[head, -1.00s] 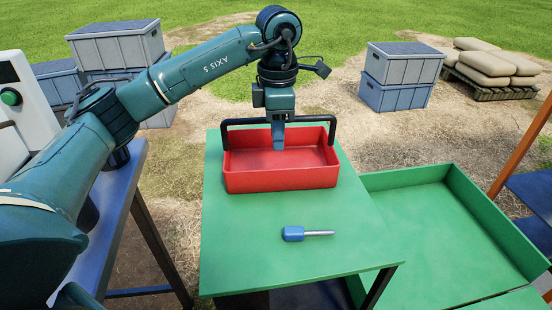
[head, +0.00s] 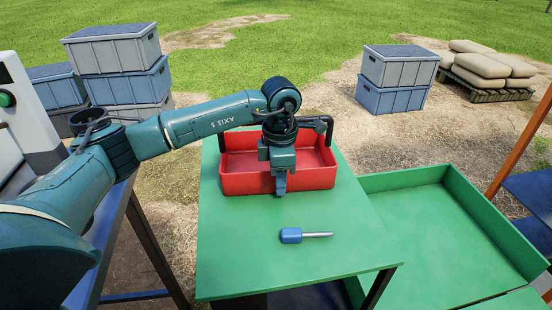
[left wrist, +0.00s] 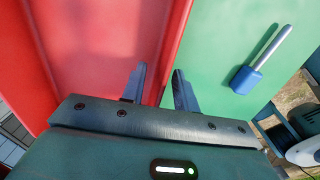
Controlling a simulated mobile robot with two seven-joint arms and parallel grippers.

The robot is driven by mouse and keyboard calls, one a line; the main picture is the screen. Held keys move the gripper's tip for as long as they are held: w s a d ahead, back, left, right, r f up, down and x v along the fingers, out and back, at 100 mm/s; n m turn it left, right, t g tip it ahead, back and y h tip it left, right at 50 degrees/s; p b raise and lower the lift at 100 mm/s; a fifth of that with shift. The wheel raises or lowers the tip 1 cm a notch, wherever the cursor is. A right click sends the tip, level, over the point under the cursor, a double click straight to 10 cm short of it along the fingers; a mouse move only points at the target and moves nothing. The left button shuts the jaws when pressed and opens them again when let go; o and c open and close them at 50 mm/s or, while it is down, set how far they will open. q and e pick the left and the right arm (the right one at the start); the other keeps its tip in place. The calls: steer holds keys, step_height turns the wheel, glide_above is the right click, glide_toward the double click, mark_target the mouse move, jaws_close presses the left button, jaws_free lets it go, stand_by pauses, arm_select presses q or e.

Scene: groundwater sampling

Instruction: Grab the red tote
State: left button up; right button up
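The red tote (head: 240,183) sits on the green table, towards its far edge. Its black handle (head: 329,128) stands along the back, partly hidden by my left arm. My left gripper (head: 280,185) points down at the middle of the tote's near wall. In the left wrist view, the gripper's two fingers (left wrist: 161,75) are apart, one on the side of the red tote interior (left wrist: 95,45), the other over the green table. The tote's rim runs between them. I cannot tell whether they touch it. My right gripper is not in view.
A blue-handled tool (head: 292,235) lies on the green table (head: 240,255) in front of the tote; it also shows in the left wrist view (left wrist: 245,78). A green walled tray (head: 430,230) adjoins on the right. Grey and blue crates (head: 395,82) stand behind on the ground.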

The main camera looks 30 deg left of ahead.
arm_select(q)
steer(key=shift+c, duration=0.4)
jaws_close()
steer(key=shift+r, duration=0.2)
